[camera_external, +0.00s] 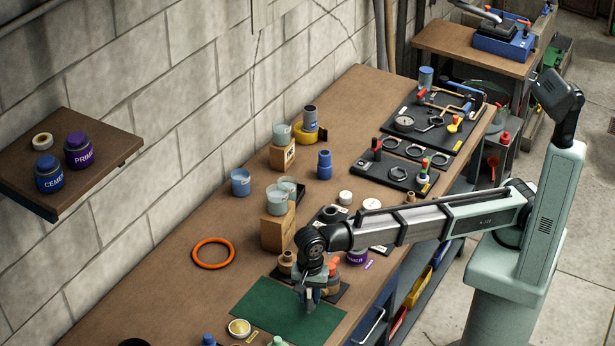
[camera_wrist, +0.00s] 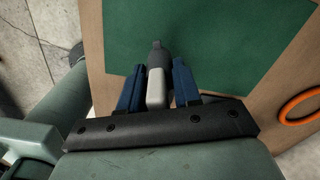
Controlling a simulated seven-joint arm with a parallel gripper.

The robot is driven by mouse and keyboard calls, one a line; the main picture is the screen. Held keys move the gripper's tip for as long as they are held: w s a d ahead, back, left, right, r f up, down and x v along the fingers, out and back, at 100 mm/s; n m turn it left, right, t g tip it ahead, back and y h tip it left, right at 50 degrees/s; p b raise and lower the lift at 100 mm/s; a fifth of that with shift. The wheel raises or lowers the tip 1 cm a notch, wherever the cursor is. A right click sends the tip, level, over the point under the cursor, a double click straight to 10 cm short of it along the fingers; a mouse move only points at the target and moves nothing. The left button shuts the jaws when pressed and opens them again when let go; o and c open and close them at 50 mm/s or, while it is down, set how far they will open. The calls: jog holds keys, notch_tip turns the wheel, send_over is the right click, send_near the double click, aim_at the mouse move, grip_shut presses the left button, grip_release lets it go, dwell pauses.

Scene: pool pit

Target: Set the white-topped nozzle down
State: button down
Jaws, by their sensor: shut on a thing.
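My gripper (camera_external: 311,298) is low over the green mat (camera_external: 262,312) near the front of the workbench. In the wrist view its two blue fingers (camera_wrist: 157,78) stand either side of the nozzle (camera_wrist: 156,90), shut on it. The nozzle has a pale white part nearer the palm and a dark grey part beyond it, over the green mat (camera_wrist: 220,40). In the external view the fingers and arm hide most of the nozzle. I cannot tell whether its far end touches the mat.
An orange ring (camera_external: 213,252) lies left of the mat. A wooden block (camera_external: 277,232) and small fittings stand behind my gripper. A gold-lidded tin (camera_external: 239,328) and other small items sit along the mat's near left side. Most of the mat is bare.

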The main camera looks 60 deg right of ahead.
aim_at(310, 301)
jog(key=shift+f, duration=1.4)
jog(key=shift+f, duration=0.1)
jog(key=c, duration=0.8)
grip_release()
notch_tip(310, 301, up, 12)
jog(key=shift+r, duration=0.15)
